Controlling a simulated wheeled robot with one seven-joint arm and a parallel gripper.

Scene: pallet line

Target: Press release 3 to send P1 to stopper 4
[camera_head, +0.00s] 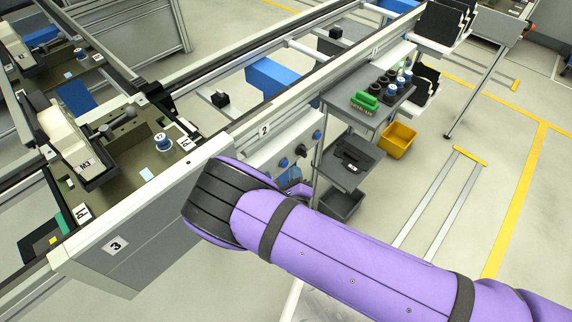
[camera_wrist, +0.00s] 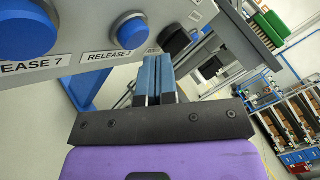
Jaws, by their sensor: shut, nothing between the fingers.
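In the wrist view a blue round button (camera_wrist: 131,29) sits above a label reading RELEASE 3 (camera_wrist: 108,56), on a light grey panel. My gripper (camera_wrist: 156,62) is shut and empty. Its blue-grey fingertips are just below and right of that button in the picture; I cannot tell whether they touch the panel. In the head view the button panel (camera_head: 284,147) is under the line near sign 2, and my arm hides most of my gripper. A loaded pallet (camera_head: 128,140) stands on the line at the left, near sign 3 (camera_head: 116,246).
A grey cart (camera_head: 352,112) with green and dark parts stands right of the panel, beside a yellow bin (camera_head: 399,141). The floor farther right is mostly open.

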